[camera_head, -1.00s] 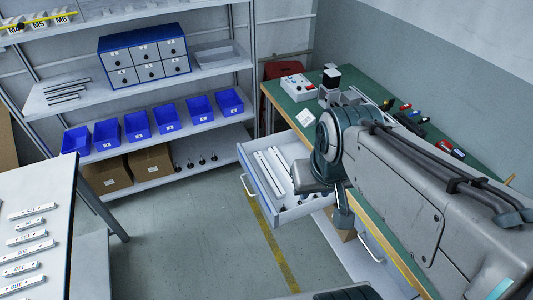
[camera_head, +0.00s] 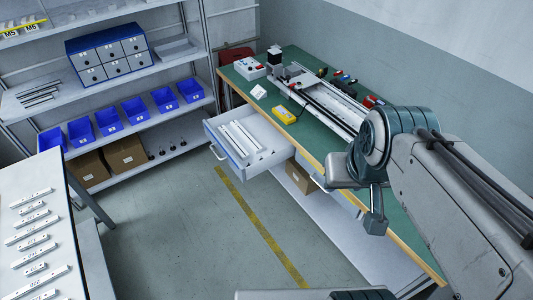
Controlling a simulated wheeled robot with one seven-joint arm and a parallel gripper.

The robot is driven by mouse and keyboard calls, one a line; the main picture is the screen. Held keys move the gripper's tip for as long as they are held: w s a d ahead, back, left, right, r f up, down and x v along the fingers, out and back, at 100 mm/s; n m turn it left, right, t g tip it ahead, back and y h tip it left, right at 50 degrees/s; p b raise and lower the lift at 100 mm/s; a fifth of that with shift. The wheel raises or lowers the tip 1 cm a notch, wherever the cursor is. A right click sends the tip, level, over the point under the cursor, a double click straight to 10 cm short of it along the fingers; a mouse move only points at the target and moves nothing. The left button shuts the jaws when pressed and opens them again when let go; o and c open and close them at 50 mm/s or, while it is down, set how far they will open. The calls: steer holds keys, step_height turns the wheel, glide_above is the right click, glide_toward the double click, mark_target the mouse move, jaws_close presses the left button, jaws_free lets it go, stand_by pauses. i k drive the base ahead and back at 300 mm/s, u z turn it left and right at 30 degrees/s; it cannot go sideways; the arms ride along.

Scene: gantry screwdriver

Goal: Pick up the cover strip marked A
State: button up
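Several long pale strips (camera_head: 239,138) lie side by side in the open drawer (camera_head: 268,164) under the green bench. No letter A is readable on them, so I cannot tell which strip is the cover strip marked A. My arm (camera_head: 440,185) comes in from the right, with its bent joint (camera_head: 398,137) over the bench front, right of the drawer. A grey lower part of my arm (camera_head: 374,222) hangs in front of the bench edge.
The green bench (camera_head: 262,98) carries a long rail assembly (camera_head: 325,100), a yellow device (camera_head: 285,115) and a control box (camera_head: 249,68). A table at left holds several labelled pale bars (camera_head: 33,228). Shelves with blue bins (camera_head: 134,111) stand behind. The floor (camera_head: 185,230) between is clear.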

mark_target(233, 142)
steer(key=u, duration=1.3)
steer(key=k, duration=0.1)
steer(key=z, duration=1.25)
steer(key=i, duration=1.75)
steer(key=u, duration=0.95)
steer(key=i, duration=0.6)
steer(key=u, duration=0.15)
